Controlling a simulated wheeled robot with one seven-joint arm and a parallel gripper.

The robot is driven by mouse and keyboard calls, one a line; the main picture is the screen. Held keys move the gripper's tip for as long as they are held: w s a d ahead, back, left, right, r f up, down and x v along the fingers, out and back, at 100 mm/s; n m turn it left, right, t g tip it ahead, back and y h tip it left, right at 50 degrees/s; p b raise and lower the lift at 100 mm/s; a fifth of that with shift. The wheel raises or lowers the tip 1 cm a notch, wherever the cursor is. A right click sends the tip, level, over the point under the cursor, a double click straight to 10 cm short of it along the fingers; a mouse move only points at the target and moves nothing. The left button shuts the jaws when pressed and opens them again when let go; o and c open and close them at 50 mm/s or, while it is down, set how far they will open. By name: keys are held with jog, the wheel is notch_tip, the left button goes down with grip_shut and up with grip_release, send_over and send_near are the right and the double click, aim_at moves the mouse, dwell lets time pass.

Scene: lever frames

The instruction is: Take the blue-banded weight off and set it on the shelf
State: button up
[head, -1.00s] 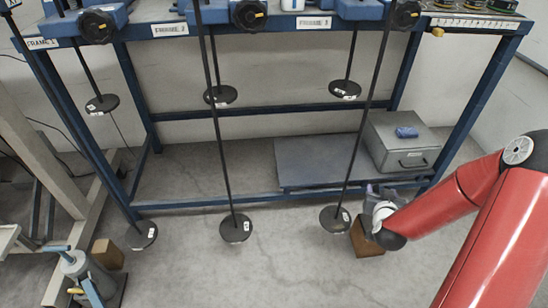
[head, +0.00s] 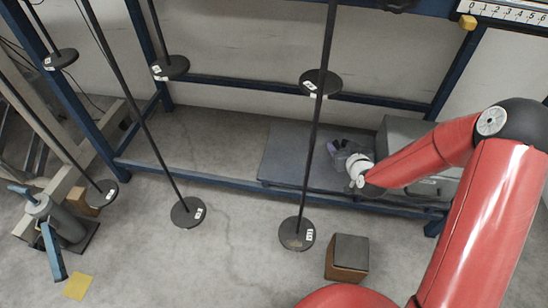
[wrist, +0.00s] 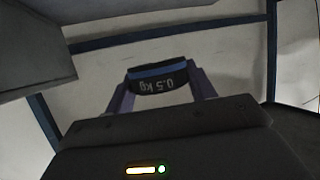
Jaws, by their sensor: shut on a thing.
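The weight (wrist: 158,76) is dark with a blue band and the print "0.5 kg", upside down in the wrist view. My gripper (wrist: 165,88) is shut on it, one finger on each side. In the head view my gripper (head: 337,152) is over the right part of the low grey shelf (head: 283,160), beside the metal box. The weight is too small and dark there to make out clearly. I cannot tell whether it touches the shelf.
Long rods with black discs hang from the blue frame; one disc (head: 296,234) hangs in front of the shelf. A grey metal box (head: 397,132) stands at the shelf's right, partly behind my arm. A dark-topped brown block (head: 348,258) is on the floor. The shelf's left part is clear.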

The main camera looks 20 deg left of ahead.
aim_at(272, 171)
jog(key=s+a+f+n+g+y+b, duration=0.1)
jog(key=s+a+f+n+g, duration=0.1)
jog(key=a, duration=0.5)
jog(key=s+a+f+n+g+y+b, duration=0.1)
jog(key=s+a+f+n+g+y, duration=0.1)
jog(key=a, duration=0.5)
jog(key=s+a+f+n+g+y+b, duration=0.1)
jog(key=s+a+n+g+y, duration=0.1)
jog(key=a, duration=0.5)
jog(key=shift+s+f+n+b, duration=0.15)
jog(key=shift+s+f+n, duration=0.05)
jog(key=shift+s, duration=0.25)
jog(key=shift+s+f+n+b, duration=0.15)
jog(key=shift+s+f+n, duration=0.05)
jog(key=shift+s, duration=0.25)
jog(key=shift+f+b, duration=1.25)
jog(key=shift+f, duration=1.7)
jog(key=shift+f+b, duration=0.4)
jog(key=shift+b, duration=0.15)
jog(key=o, duration=1)
jog(key=shift+c, duration=0.2)
jog(key=shift+o, duration=1.2)
